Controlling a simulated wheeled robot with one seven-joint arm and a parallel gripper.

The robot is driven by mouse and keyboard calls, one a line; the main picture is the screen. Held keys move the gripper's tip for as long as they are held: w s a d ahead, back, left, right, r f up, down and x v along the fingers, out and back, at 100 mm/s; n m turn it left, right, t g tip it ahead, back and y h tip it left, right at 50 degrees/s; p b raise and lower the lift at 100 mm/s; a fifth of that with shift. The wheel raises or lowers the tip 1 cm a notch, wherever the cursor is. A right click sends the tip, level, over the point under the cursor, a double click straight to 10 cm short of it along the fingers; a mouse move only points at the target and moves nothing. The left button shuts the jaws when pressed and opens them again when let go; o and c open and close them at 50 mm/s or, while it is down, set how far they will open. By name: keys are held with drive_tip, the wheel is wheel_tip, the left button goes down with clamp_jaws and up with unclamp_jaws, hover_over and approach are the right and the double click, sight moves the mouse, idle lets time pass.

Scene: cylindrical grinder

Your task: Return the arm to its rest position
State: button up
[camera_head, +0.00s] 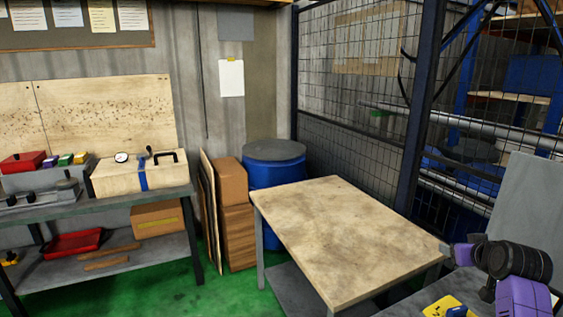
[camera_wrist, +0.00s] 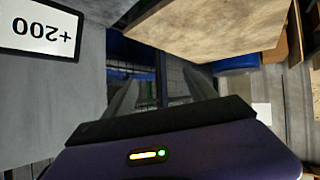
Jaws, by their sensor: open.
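My gripper (camera_wrist: 160,88) shows in the wrist view with its two grey fingers spread apart. Nothing is between the fingers. Part of my purple and black arm (camera_head: 512,262) shows at the lower right in the head view, beside the wooden-topped table (camera_head: 345,238). I cannot make out the fingertips in the head view. The wrist view looks upside down, with the wooden tabletop (camera_wrist: 222,28) at its top. A grey panel with a "+200" label (camera_wrist: 38,28) is at its upper left.
A blue drum (camera_head: 272,178) and cardboard boxes (camera_head: 236,215) stand behind the table. A workbench (camera_head: 95,205) with a wooden case (camera_head: 138,176) is at the left. A mesh fence (camera_head: 355,130) rises behind the table. The tabletop is clear. Green floor shows between bench and table.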

drive_tip(key=s+a+f+t+b, duration=0.1)
drive_tip(key=s+a+f+t, duration=0.25)
drive_tip(key=s+a, duration=0.55)
drive_tip(key=s+a+f+t, duration=0.2)
drive_tip(key=s+a+f, duration=0.3)
drive_tip(key=s+a, duration=0.45)
drive_tip(key=s+a+y, duration=0.1)
drive_tip(key=s+a, duration=0.3)
drive_tip(key=s, duration=0.7)
drive_tip(key=s+a+n+g+y+b, duration=0.1)
drive_tip(key=s+a, duration=0.4)
drive_tip(key=s, duration=0.7)
drive_tip(key=s+a+n+y+b, duration=0.1)
drive_tip(key=s+a, duration=0.3)
drive_tip(key=s, duration=0.8)
drive_tip(key=shift+a+f+g+y, duration=0.2)
drive_tip(key=shift+a+g+y, duration=0.15)
drive_tip(key=shift+y, duration=0.15)
